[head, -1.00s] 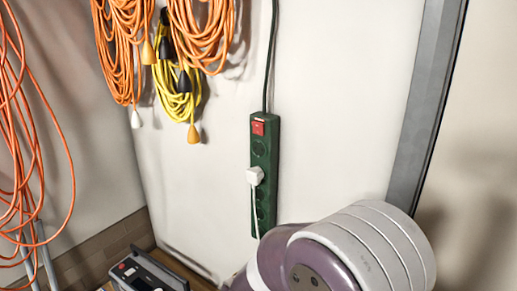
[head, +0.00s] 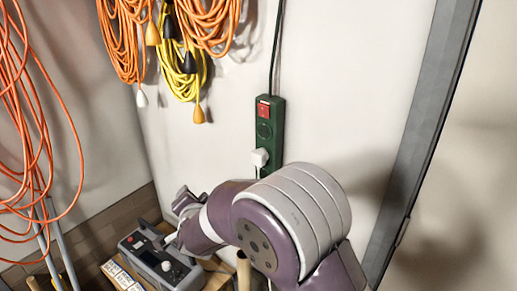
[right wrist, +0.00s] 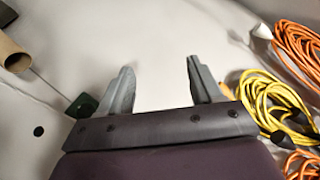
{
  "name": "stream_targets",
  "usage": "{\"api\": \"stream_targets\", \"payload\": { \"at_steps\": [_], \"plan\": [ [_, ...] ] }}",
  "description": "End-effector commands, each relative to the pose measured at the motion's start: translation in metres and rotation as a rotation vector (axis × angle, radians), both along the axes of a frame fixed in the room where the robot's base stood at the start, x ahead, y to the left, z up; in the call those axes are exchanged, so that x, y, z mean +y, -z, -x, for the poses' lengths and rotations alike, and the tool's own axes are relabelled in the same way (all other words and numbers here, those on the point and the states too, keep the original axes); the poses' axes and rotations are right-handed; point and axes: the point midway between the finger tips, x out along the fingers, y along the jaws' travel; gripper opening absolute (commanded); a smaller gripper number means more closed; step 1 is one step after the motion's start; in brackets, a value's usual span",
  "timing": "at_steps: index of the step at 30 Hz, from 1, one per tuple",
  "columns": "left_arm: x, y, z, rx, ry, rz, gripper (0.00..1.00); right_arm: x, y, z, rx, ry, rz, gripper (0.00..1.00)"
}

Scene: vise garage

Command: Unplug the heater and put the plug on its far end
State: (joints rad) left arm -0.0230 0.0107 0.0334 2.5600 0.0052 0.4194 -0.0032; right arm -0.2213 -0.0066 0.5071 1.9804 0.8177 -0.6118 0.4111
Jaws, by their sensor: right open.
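A white plug (head: 260,157) sits in a socket of the green power strip (head: 277,112), which hangs upright on the wall and has a red switch at its top. My right arm hides the strip's lower part and most of the plug's cord. My right gripper (head: 177,216) is to the left of and below the plug, apart from it. In the right wrist view its two fingers (right wrist: 160,78) are spread and empty, with bare wall between them. A dark green piece (right wrist: 82,105), perhaps an end of the strip, shows beside the left finger. I cannot identify the heater. My left gripper is out of view.
A grey box with knobs (head: 165,266) stands below my right gripper. Orange cords (head: 122,40) and a yellow cord (head: 184,75) hang on the wall left of the strip. A grey metal post (head: 425,130) stands at right. A cardboard tube (right wrist: 14,55) shows in the right wrist view.

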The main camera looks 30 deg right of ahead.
Motion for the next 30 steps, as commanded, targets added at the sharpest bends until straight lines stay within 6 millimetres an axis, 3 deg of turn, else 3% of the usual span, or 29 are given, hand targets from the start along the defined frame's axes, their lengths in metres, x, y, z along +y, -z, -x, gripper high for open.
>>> {"api": "stream_targets", "payload": {
  "at_steps": [1, 3, 6, 9, 15, 24, 30],
  "plan": [
    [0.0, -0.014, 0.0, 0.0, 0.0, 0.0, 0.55, -0.01, -0.029, -0.01, -0.132, 0.151, -0.064, 0.65],
    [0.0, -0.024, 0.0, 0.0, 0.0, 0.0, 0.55, -0.033, -0.061, -0.007, -0.35, 0.426, -0.156, 0.65],
    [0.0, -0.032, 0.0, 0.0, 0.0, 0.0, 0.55, -0.056, -0.081, 0.023, -0.584, 0.75, -0.222, 0.65],
    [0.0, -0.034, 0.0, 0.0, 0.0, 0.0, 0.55, -0.064, -0.086, 0.05, -0.702, 0.925, -0.233, 0.65],
    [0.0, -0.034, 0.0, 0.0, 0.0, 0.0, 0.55, -0.067, -0.086, 0.066, -0.76, 1.016, -0.228, 0.65],
    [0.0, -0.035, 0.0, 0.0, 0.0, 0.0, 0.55, -0.07, -0.087, 0.064, -0.759, 1.014, -0.227, 0.65],
    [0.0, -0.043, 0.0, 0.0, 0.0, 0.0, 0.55, -0.091, -0.088, 0.056, -0.757, 1.015, -0.225, 0.65]
  ]
}}
